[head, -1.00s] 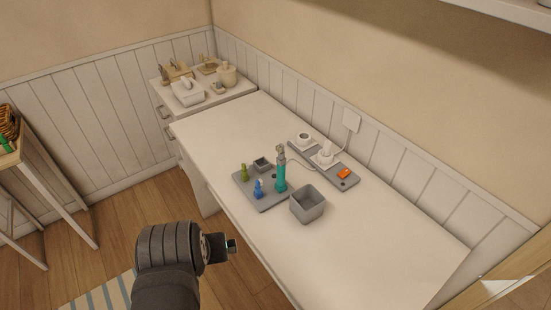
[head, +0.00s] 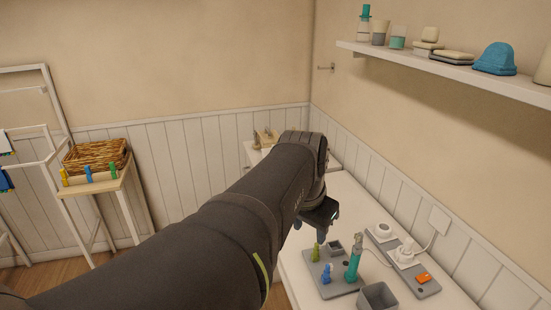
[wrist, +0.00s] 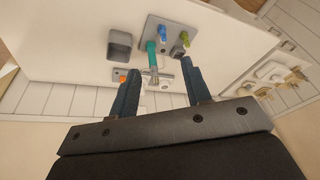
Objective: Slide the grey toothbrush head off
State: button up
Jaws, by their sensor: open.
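The toothbrush has a teal handle (head: 352,266) standing upright on a grey board (head: 318,285), with the grey toothbrush head (head: 358,241) on top. In the wrist view the teal handle (wrist: 151,54) and grey head (wrist: 153,78) show between the fingers, apart from them. My gripper (wrist: 160,68) is open and empty. In the head view my gripper (head: 321,233) is above the board's back left, left of the toothbrush head; my arm hides part of the table. A blue brush head (head: 326,273) and a green one (head: 316,253) stand on the board.
A grey bin (head: 377,296) stands right of the board, and a small grey cup (head: 334,247) is at its back. A grey strip with a white charger (head: 403,254) and an orange piece (head: 423,278) lies along the wall. A shelf (head: 455,72) hangs above.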

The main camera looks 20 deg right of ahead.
jog(key=w+d+r+m+g, duration=0.1)
jog(key=w+d+m, duration=0.3)
jog(key=d, duration=0.5)
jog(key=m+g, duration=0.1)
jog(key=m, duration=0.1)
send_near(361, 233)
jog(key=shift+y, duration=0.3)
jog(key=f, duration=0.4)
jog(key=d+f, duration=0.1)
jog(key=f, duration=0.3)
jog(key=d+f, duration=0.1)
jog(key=f, duration=0.3)
jog(key=shift+w+d, duration=0.15)
jog(key=shift+d, duration=0.05)
grip_shut()
